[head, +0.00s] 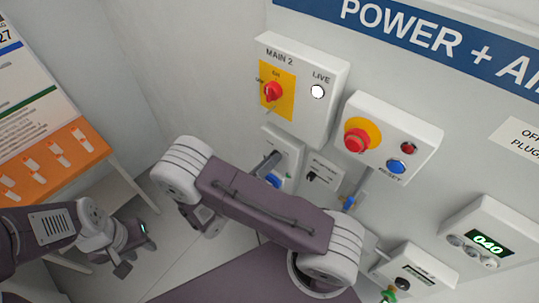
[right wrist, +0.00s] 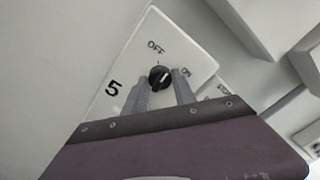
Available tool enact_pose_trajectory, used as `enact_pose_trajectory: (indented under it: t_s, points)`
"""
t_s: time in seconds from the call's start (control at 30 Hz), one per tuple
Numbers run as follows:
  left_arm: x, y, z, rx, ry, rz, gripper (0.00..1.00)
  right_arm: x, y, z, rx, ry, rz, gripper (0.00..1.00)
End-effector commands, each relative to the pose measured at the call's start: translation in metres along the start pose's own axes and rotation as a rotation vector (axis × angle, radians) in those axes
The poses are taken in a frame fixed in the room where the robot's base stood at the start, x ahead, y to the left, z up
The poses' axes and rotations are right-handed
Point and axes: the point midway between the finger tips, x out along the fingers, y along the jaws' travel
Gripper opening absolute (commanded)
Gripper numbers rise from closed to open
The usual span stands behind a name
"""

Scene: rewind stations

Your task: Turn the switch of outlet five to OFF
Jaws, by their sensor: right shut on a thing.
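The outlet five switch is a round black knob (right wrist: 158,74) on a white plate (right wrist: 114,65) marked 5, OFF and ON, in the right wrist view. Its white mark points to the upper right, between the OFF and ON labels. My right gripper (right wrist: 161,88) is shut on the knob, one grey finger on each side. In the head view my right arm hides this gripper and the switch. My left gripper (head: 134,253) is at the lower left of the head view, away from the wall, with its fingers apart and nothing seen between them.
The wall holds the MAIN 2 box (head: 318,110) with a red rotary switch, a box with a red button on yellow (head: 357,136), and a 040 display (head: 487,244). An orange-edged board (head: 50,160) stands at left. Open floor shows between.

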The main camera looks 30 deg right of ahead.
Motion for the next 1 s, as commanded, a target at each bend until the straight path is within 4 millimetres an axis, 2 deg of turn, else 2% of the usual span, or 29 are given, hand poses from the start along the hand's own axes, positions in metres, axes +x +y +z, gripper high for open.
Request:
enact_pose_trajectory:
  t_s: [0.03,0.1,0.4,0.7,1.0]
  points:
    - [-0.009,0.0,-0.001,0.0,0.0,0.0,0.36,0.0,-0.004,0.003,-0.043,-0.002,-0.001,0.0]
    - [-0.014,0.0,-0.002,0.0,0.0,0.0,0.36,0.0,-0.003,0.003,-0.109,-0.002,-0.001,0.0]
    - [-0.032,0.001,-0.003,0.0,0.0,0.0,0.36,0.0,-0.002,0.002,-0.379,-0.002,-0.001,0.0]
    - [-0.041,0.001,-0.004,0.0,0.0,0.0,0.36,0.0,-0.001,0.001,-0.581,-0.002,0.0,0.0]
    - [-0.044,0.001,-0.005,0.0,0.0,0.0,0.36,0.0,0.0,0.001,-0.683,-0.002,0.0,0.0]
